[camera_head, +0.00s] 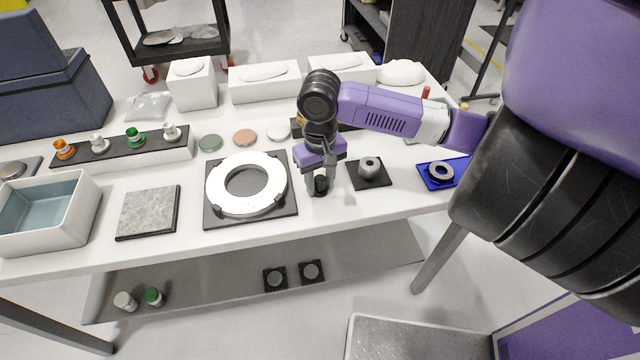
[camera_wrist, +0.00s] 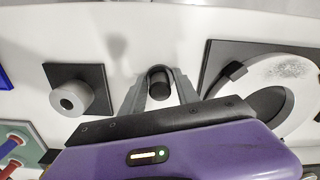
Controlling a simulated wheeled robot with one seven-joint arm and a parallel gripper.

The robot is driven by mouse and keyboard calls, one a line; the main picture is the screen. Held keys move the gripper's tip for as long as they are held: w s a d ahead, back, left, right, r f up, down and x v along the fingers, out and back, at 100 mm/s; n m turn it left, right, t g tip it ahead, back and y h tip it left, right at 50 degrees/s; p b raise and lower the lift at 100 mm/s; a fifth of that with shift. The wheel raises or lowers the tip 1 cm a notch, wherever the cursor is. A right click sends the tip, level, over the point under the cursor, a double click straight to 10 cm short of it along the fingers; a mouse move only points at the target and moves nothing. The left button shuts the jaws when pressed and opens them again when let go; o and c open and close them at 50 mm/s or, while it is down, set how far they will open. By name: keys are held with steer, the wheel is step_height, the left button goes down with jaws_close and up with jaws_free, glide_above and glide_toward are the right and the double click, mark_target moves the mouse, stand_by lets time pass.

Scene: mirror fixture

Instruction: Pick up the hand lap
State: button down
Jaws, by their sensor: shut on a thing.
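The hand lap (camera_head: 320,186) looks like a small black cylinder, between the ring fixture and a grey cylinder on a black pad. It also shows in the wrist view (camera_wrist: 159,86), upper middle, between the fingers. My gripper (camera_head: 319,189) points down at the table and is shut on the hand lap, one finger on each side. In the wrist view my gripper (camera_wrist: 158,92) hides part of its sides. I cannot tell whether the hand lap touches the table.
The white ring (camera_head: 218,190) lies on a dark square plate at left. The grey cylinder (camera_head: 370,166) on its pad and a blue holder (camera_head: 438,172) stand at right. A stone plate (camera_head: 148,211) and white bin (camera_head: 88,213) are farther left. The white table (camera_head: 330,222) is clear in front.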

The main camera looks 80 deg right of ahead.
mark_target(320, 178)
step_height(320, 178, up, 20)
stand_by(0.6)
